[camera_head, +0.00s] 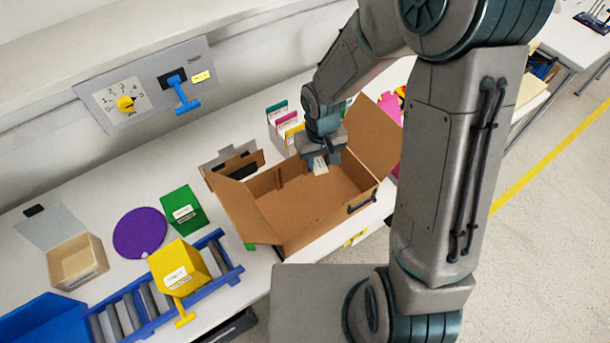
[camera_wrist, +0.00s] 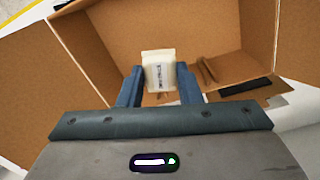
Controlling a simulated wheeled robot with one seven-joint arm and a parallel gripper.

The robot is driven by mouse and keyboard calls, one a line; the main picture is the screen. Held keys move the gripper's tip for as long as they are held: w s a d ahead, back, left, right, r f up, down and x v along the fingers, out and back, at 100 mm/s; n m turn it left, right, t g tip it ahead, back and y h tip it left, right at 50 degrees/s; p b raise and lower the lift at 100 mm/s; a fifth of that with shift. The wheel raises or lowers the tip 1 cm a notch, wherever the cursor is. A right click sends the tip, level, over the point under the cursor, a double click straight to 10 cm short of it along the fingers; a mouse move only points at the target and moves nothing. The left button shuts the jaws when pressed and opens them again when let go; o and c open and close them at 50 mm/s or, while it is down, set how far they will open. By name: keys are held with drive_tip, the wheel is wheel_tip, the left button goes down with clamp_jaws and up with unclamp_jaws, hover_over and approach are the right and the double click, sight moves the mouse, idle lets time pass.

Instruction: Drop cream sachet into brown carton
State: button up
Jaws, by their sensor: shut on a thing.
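The cream sachet (camera_wrist: 158,72) is a small pale packet with dark print, between the two blue fingers of my gripper (camera_wrist: 160,88) in the wrist view. In the head view the sachet (camera_head: 320,165) hangs below my gripper (camera_head: 320,158), which points down over the open brown carton (camera_head: 296,240). My gripper is shut on the sachet. The carton's flaps are spread open, and its floor looks empty where it shows. The sachet is over the carton's opening toward its back side; its exact height above the floor is hard to tell. My arm hides part of the carton's right side.
Left of the carton are a green box (camera_head: 184,211), a yellow bin (camera_head: 179,268) on a blue roller conveyor (camera_head: 133,312), a purple disc (camera_head: 140,233) and a small tan box (camera_head: 77,262). Upright folders (camera_head: 283,125) stand behind it. A switch panel (camera_head: 150,85) is on the wall.

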drive_tip(key=shift+s+f+b, duration=0.15)
drive_tip(key=shift+f+b, duration=0.2)
drive_tip(key=shift+f, duration=0.2)
wheel_tip(320, 180, down, 5)
drive_tip(key=b, duration=0.3)
drive_tip(key=shift+r, duration=0.1)
drive_tip(key=o, duration=1)
drive_tip(key=shift+o, duration=0.2)
wheel_tip(320, 180, up, 14)
drive_tip(key=shift+f+b, duration=0.1)
drive_tip(key=shift+b, duration=0.6)
